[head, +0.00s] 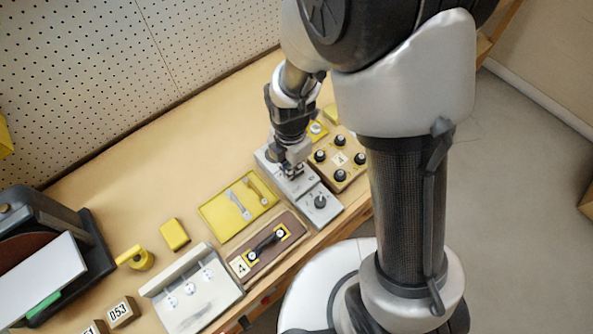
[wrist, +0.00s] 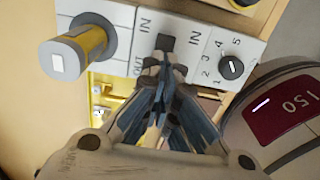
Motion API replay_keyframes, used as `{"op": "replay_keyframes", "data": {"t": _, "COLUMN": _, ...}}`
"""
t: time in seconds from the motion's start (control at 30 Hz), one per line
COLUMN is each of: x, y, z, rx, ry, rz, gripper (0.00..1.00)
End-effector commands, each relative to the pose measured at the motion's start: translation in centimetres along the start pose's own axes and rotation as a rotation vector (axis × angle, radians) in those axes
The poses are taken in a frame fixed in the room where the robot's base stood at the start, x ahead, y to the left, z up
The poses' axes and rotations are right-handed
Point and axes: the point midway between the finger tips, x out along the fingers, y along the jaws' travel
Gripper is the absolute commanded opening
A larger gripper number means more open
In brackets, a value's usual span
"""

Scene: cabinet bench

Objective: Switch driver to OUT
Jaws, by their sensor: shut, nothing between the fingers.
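A pale grey panel (wrist: 126,14) fills the top of the wrist view. It carries IN and OUT lettering and a small dark square switch piece (wrist: 165,42) between two IN marks; OUT is printed lower left of it. No label reading "driver" is legible. My gripper (wrist: 162,72) is shut and empty, its fingertips just below the dark piece; I cannot tell whether they touch it. In the head view my gripper (head: 293,172) points down over the grey panel (head: 263,158), hiding part of it.
A yellow-banded cylinder knob (wrist: 88,45) stands left of the switch, and a black dial (wrist: 231,67) numbered 1 to 5 right. A round body with a red 150 display (wrist: 283,103) is close right. A yellow plate (head: 215,215) and brown knob panel (head: 355,177) flank the grey panel.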

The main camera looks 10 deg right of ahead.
Motion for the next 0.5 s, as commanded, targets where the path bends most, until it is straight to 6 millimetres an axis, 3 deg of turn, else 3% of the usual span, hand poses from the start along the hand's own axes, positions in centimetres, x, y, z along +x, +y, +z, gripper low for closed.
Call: {"op": "replay_keyframes", "data": {"t": 0.5, "x": 0.85, "y": -0.01, "z": 0.0, "rx": 0.0, "ry": 0.0, "rz": 0.0, "gripper": 0.0}}
